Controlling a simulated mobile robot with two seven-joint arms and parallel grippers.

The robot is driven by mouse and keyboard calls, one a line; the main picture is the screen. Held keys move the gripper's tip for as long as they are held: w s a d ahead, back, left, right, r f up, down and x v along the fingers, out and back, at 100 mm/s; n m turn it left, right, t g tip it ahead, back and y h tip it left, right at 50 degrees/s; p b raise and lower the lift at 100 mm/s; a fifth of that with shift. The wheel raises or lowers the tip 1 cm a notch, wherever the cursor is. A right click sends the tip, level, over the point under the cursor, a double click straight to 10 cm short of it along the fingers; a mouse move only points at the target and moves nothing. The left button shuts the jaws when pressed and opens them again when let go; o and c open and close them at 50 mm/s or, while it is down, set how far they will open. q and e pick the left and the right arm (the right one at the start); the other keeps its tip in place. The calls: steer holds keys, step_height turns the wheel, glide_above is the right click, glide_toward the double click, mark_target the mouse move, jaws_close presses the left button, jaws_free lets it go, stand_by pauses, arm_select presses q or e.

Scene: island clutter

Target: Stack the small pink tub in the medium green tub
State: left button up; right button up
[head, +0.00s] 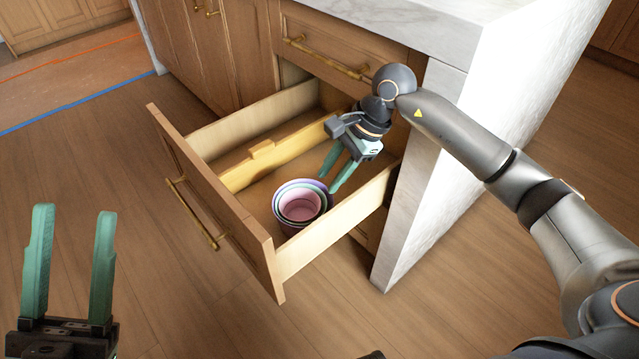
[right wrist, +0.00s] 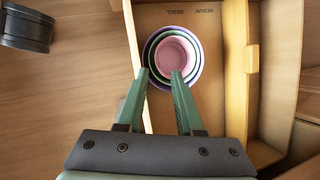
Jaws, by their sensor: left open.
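The small pink tub (head: 300,208) sits inside the medium green tub (head: 283,204), and both are inside a larger purple tub (head: 276,212) in the open drawer. The right wrist view shows the same nest, with the pink tub (right wrist: 176,50) innermost, the green rim (right wrist: 153,47) around it and the purple rim (right wrist: 199,72) outermost. My left gripper (head: 74,210) is open and empty, away from the drawer.
The open drawer (head: 225,222) has a wooden divider (head: 265,160) and side walls around the tubs. Upside-down lettering (right wrist: 190,12) marks its floor. A marble counter (head: 400,25) with a white side panel stands beside it. The floor in front is clear.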

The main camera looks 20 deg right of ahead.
arm_select(q)
steer(key=shift+r, duration=0.45)
arm_select(e)
steer(key=shift+v, duration=1.2)
arm_select(q)
steer(key=shift+a+r, duration=0.1)
arm_select(e)
steer(key=shift+a, duration=0.15)
